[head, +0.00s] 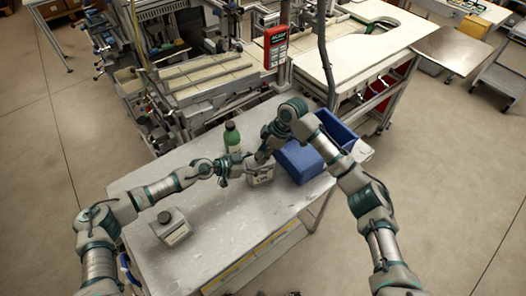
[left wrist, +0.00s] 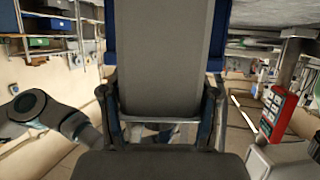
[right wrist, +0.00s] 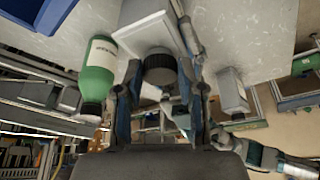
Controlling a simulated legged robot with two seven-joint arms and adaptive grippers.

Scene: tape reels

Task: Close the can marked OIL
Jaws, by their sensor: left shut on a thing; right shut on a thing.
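A pale grey can (head: 262,177) with a dark-marked label stands on the table; the marking is too small to read surely. My left gripper (head: 244,168) is shut on the can's body from the left. That body (left wrist: 163,55) fills the space between the fingers in the left wrist view. My right gripper (head: 262,156) is at the can's top, shut on its black ribbed cap (right wrist: 160,68). In the right wrist view the cap sits over the can's top (right wrist: 148,32). Whether it is fully seated cannot be told.
A second grey can (head: 172,230) with a dark cap stands at the table's left. A green bottle (head: 232,137) stands behind my left gripper. A blue crate (head: 298,160) is close at the right. The table's (head: 225,230) front middle is clear.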

